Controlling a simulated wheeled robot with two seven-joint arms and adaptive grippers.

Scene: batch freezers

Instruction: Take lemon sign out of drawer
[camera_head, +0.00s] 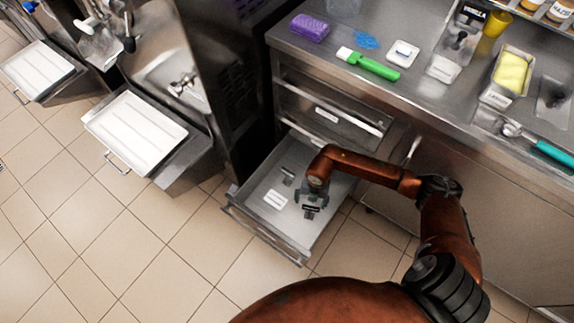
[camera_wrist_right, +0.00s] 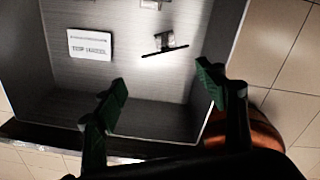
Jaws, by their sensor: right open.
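The drawer (camera_head: 258,235) is pulled open and holds several small signs; it also shows in the right wrist view (camera_wrist_right: 60,102). A white sign (camera_head: 276,199) with dark text lies flat at the left, also in the right wrist view (camera_wrist_right: 90,45). A dark sign (camera_head: 311,209) with a small stand is under my right gripper, seen nearly edge-on in the right wrist view (camera_wrist_right: 165,50). Another small sign (camera_head: 288,175) lies farther back. I cannot read which is the lemon sign. My right gripper (camera_head: 309,197) is open and empty above the dark sign, fingers (camera_wrist_right: 160,86) apart.
A closed drawer (camera_head: 325,115) sits above the open one. Batch freezers with white trays (camera_head: 135,132) stand at left. Tiled floor (camera_head: 130,240) is clear.

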